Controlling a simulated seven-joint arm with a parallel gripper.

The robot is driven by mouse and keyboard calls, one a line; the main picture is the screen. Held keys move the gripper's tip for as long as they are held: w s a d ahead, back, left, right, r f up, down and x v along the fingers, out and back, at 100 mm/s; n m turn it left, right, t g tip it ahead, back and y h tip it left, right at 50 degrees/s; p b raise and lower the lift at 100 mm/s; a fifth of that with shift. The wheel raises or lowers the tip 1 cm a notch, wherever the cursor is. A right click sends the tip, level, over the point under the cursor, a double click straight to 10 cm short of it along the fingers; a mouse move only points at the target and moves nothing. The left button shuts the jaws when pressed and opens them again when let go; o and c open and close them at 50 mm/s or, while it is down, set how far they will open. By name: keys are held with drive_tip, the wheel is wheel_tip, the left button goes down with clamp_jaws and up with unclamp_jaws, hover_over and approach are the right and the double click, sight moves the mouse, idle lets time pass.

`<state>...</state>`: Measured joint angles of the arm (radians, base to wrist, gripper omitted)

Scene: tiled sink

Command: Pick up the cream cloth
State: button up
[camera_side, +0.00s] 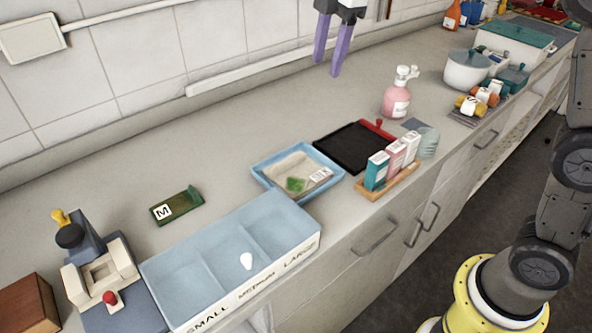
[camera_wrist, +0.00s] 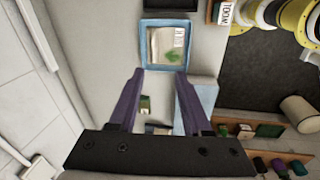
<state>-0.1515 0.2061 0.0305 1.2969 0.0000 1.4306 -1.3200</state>
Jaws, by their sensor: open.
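The cream cloth (camera_side: 288,167) lies in a light blue tray (camera_side: 262,179) near the middle of the counter. A green patch (camera_side: 296,185) and a pale printed label show on the cloth. In the wrist view the cloth (camera_wrist: 158,38) is inside the blue tray (camera_wrist: 146,52), just beyond the fingertips. My gripper (camera_side: 328,70) has two purple fingers, is open and empty, and hangs high above the counter near the wall. The wrist view shows its spread fingers (camera_wrist: 159,74) with nothing between them.
A blue sorting bin (camera_side: 183,267) with size labels stands front left. A black tray (camera_side: 352,149) and a wooden rack (camera_side: 388,187) of small boxes sit right of the cloth's tray. A pink bottle (camera_side: 396,97) stands behind. The counter toward the wall is clear.

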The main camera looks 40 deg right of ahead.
drive_tip(key=w+a+f+n+g, duration=0.1)
drive_tip(key=w+a+f, duration=0.3)
drive_tip(key=w+f, duration=0.25)
drive_tip(key=g, duration=0.1)
hover_over(284, 158)
wheel_tip(284, 158, down, 12)
drive_tip(key=shift+s+r, duration=0.1)
drive_tip(key=shift+r, duration=0.1)
drive_tip(key=shift+f, duration=3.15)
clamp_jaws()
